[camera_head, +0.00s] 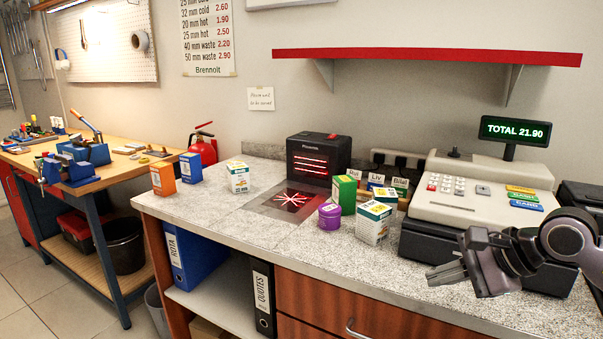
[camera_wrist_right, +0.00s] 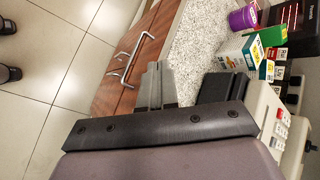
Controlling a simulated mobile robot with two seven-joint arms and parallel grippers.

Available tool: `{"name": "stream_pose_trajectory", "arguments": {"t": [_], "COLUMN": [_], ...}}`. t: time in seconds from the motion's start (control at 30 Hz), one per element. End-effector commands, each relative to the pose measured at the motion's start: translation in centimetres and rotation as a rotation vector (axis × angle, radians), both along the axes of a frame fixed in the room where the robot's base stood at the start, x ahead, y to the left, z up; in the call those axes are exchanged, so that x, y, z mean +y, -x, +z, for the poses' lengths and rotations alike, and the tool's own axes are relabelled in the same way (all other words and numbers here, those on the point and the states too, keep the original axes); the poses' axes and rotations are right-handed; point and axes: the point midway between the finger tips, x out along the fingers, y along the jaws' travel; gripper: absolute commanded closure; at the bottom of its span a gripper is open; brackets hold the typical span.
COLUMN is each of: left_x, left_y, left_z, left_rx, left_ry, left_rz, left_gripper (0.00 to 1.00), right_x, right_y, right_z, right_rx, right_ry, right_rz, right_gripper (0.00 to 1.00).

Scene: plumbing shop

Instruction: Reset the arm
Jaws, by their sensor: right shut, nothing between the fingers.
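My right gripper (camera_head: 438,275) is in the head view at the right, over the front edge of the counter, just in front of the cash register. It is shut with nothing in it, and its fingers point left. The arm reaches in from the right edge. My left gripper is in neither view.
The cash register (camera_head: 484,191) stands close behind the gripper. Boxes (camera_head: 374,222) and a purple tub (camera_head: 330,216) stand left of it, near a black scanner (camera_head: 318,155). The counter front (camera_head: 330,265) is clear. A red shelf (camera_head: 430,57) hangs above.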

Motion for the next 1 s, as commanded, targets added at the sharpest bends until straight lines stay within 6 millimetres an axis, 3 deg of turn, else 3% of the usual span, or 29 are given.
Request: {"name": "stream_pose_trajectory", "arguments": {"t": [0.03, 0.2, 0.4, 0.53, 0.67, 0.77, 0.9, 0.93, 1.0], "left_x": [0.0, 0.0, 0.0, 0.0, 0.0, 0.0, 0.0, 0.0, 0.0], "left_y": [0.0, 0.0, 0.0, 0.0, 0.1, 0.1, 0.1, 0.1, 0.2], "left_z": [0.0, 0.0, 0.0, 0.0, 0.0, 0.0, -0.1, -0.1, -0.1], "left_rx": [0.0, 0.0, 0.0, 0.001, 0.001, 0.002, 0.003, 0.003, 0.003], "left_ry": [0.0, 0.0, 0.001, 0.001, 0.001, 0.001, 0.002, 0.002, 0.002], "left_rz": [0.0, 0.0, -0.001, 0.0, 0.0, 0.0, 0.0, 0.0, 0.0], "left_gripper": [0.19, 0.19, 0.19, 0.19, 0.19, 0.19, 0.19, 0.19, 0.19], "right_x": [2.7, 9.6, 13.5, 13.7, 12.6, 10.9, 8.2, 7.6, 6.3], "right_y": [1.0, 4.0, 6.2, 6.5, 6.5, 6.6, 7.8, 8.3, 9.8], "right_z": [-1.3, -2.7, -2.8, -3.4, -5.3, -8.0, -13.4, -14.7, -18.1], "right_rx": [0.069, 0.331, 0.708, 0.976, 1.25, 1.457, 1.73, -1.699, -1.54], "right_ry": [-0.132, -0.596, -1.129, -1.464, -1.787, -2.03, -2.361, 2.313, 2.102], "right_rz": [0.006, -0.045, -0.205, -0.365, -0.566, -0.752, -1.056, 1.074, 1.061], "right_gripper": [1.0, 1.0, 1.0, 1.0, 1.0, 1.0, 1.0, 1.0, 1.0]}}
